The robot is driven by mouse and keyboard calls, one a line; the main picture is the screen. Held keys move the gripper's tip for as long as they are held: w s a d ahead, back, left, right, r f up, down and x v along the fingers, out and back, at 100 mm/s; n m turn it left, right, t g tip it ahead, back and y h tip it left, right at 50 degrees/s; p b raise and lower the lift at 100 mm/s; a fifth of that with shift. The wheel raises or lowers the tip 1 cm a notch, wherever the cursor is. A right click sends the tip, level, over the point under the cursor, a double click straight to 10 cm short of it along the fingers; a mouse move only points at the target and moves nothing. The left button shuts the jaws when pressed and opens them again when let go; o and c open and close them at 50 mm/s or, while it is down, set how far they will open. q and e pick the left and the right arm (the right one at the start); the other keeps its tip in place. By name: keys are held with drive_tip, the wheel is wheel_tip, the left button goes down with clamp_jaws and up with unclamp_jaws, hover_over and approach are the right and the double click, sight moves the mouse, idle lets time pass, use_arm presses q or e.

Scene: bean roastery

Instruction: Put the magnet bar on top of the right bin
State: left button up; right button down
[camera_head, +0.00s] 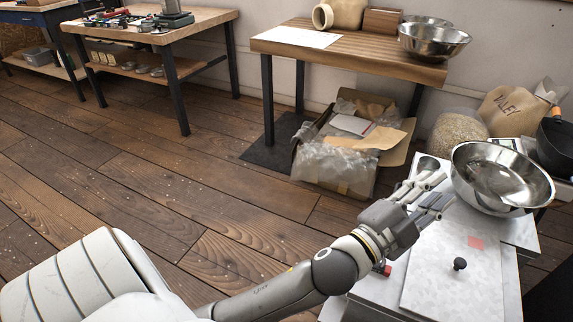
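My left gripper (436,194) reaches in from the lower left over the pale metal bins at the right. I cannot identify the magnet bar for certain; the gripper and arm hide part of the bin tops. My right gripper is out of view.
A shiny steel bowl (502,178) stands close to the right of the gripper. Behind it are a bag of beans (457,133), a cloth sack (513,110) and a dark pan. A wooden table (352,58) and an open cardboard box (335,174) stand farther back. The wooden floor at left is clear.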

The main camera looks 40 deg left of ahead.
use_arm(q)
drive_tip(key=s+a+f+n+g+y, duration=0.3)
drive_tip(key=a+f+n+g+y, duration=0.25)
drive_tip(key=f, duration=0.65)
drive_tip(key=s+a+f+n+g, duration=0.2)
drive_tip(key=s+f+g, duration=0.3)
drive_tip(key=s+f, duration=0.3)
drive_tip(key=s+a+f+n+g, duration=0.3)
drive_tip(key=s+f+g, duration=0.3)
drive_tip(key=s, duration=0.9)
wheel_tip(320, 180, down, 3)
drive_tip(key=shift+s+r+n, duration=0.1)
drive_tip(key=shift+s+n, duration=0.05)
drive_tip(key=shift+n, duration=0.3)
